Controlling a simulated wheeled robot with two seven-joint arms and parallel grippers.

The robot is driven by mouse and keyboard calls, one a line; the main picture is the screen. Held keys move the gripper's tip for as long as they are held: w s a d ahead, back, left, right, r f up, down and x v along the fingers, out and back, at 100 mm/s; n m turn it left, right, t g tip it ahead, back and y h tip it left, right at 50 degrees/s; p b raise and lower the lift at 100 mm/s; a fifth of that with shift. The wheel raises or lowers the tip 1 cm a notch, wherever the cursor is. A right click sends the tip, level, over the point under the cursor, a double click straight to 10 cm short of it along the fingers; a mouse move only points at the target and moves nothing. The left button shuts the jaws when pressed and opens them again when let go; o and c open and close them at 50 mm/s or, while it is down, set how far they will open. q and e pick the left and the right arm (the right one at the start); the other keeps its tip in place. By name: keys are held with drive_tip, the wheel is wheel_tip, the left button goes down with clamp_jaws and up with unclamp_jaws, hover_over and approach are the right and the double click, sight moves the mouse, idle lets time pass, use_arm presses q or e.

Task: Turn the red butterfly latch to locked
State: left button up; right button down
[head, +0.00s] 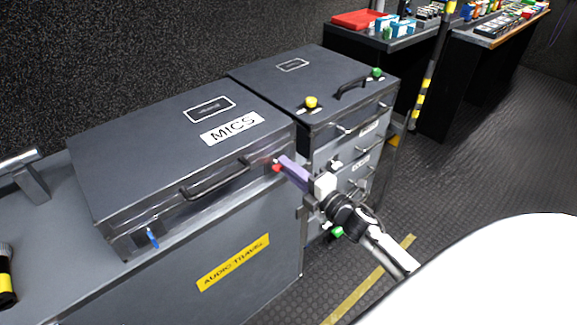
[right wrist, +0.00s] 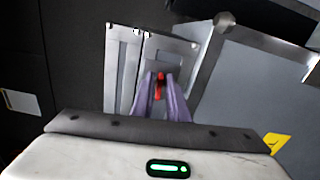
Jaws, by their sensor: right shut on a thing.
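The red butterfly latch (head: 277,167) is on the front right of the dark case labelled MICS (head: 150,135). It also shows in the right wrist view (right wrist: 160,84), between the purple fingertips. My right gripper (head: 284,164) reaches the latch from the right and is shut on it; in the right wrist view its fingers (right wrist: 160,92) stand on either side of the red piece. The fingers hide part of the latch, and I cannot tell its exact turn. A blue latch (head: 152,238) is on the case's front left. My left gripper is not in view.
The case rests on a grey trunk with a yellow AUDIO TRAVEL label (head: 233,262). A black handle (head: 215,180) sticks out between the latches. A drawer cabinet (head: 350,165) with yellow and green knobs stands right of the case. The floor at right is open.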

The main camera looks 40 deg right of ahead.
drive_tip(key=shift+f+m, duration=0.1)
drive_tip(key=shift+m, duration=0.5)
drive_tip(key=c, duration=1.9)
unclamp_jaws()
drive_tip(key=shift+s, duration=0.15)
drive_tip(key=s, duration=1)
drive_tip(key=shift+d, duration=0.4)
